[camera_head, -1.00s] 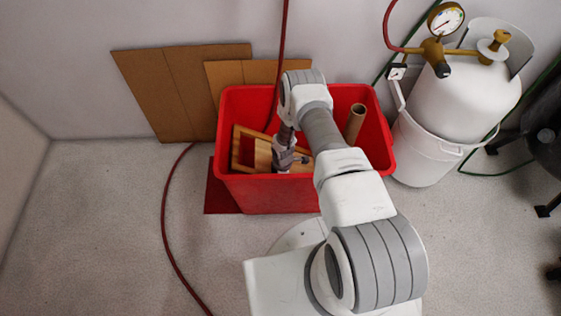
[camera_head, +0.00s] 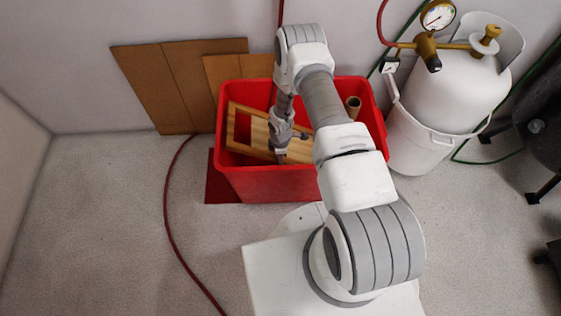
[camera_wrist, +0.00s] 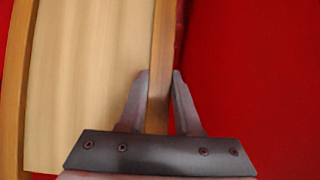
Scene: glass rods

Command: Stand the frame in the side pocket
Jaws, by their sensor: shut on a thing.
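The wooden frame (camera_head: 231,128) is pale wood with darker rails and a light panel. It sits tilted in the mouth of a red bin (camera_head: 270,187), its upper left end near the rim. My gripper (camera_head: 281,152) is shut on one of its long rails. In the wrist view my gripper (camera_wrist: 160,78) has one finger on each side of the rail (camera_wrist: 161,45), with the panel (camera_wrist: 85,75) to the left. The frame's lower part is hidden by the bin wall, and my arm covers some of it. I cannot make out a side pocket for certain.
A cardboard tube (camera_head: 353,107) stands in the bin's right part. A dark red flat patch (camera_head: 221,186) lies by the bin's left side. Brown cardboard sheets (camera_head: 180,85) lean on the wall. A white gas cylinder (camera_head: 455,95) stands right. A red hose (camera_head: 168,215) crosses the floor.

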